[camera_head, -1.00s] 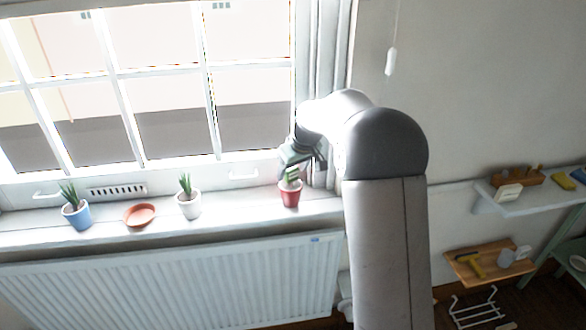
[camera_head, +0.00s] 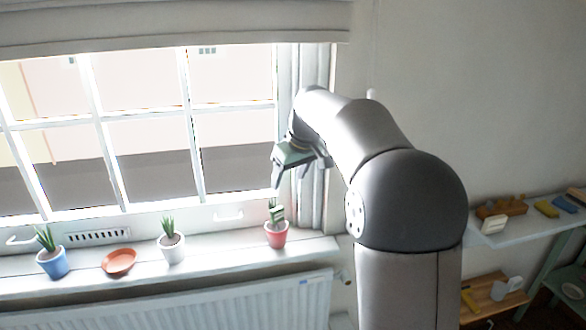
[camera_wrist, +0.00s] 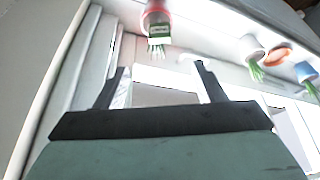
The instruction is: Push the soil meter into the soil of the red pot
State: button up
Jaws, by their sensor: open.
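The red pot (camera_head: 276,236) stands upright at the right end of the window sill and holds a small green plant. The soil meter (camera_head: 278,213), a small green block with a pale face, stands upright over this pot among the leaves; how deep its probe sits is hidden. In the wrist view the red pot (camera_wrist: 154,14) and the meter (camera_wrist: 160,33) show at the top, beyond my fingertips. My gripper (camera_head: 298,176) is open and empty, above the meter and apart from it. Its two spread fingers (camera_wrist: 161,70) also show in the wrist view.
A white pot (camera_head: 172,248), an orange saucer (camera_head: 119,262) and a blue pot (camera_head: 52,262) stand along the sill (camera_head: 205,258) to the left. A shelf (camera_head: 525,222) with small items is at the right.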

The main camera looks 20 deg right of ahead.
jog(key=shift+v, duration=1.6)
jog(key=shift+s, duration=0.1)
